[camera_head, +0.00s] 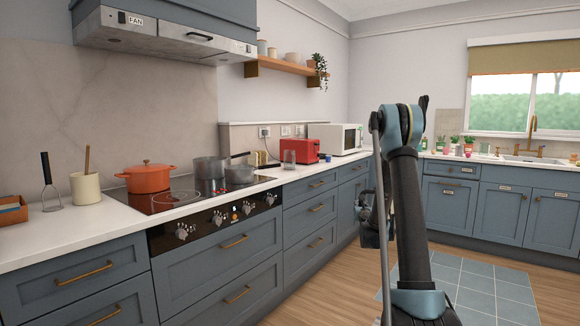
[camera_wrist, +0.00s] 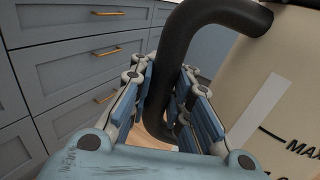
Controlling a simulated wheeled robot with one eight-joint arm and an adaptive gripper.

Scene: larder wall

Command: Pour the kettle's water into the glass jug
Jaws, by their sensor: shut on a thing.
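The kettle (camera_wrist: 243,82) fills the right of the wrist view, with a cream body, a water window with a MAX mark and a thick black handle (camera_wrist: 158,88). My gripper (camera_wrist: 168,82) is shut around that handle, with its blue-padded fingers on either side. The kettle's spout and lid are out of this view, and its water cannot be seen. In the head view my arm hides most of the gripper and kettle. A small clear vessel, apparently the glass jug (camera_head: 289,158), stands on the white counter left of the red toaster, apart from my gripper.
The counter (camera_head: 290,174) holds a red toaster (camera_head: 300,150), a white microwave (camera_head: 344,138), and a hob with grey pans (camera_head: 240,173) and an orange pot (camera_head: 148,178). A shelf (camera_head: 280,66) hangs above. Blue drawers (camera_head: 310,215) line the front; the wooden floor (camera_head: 330,290) is clear.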

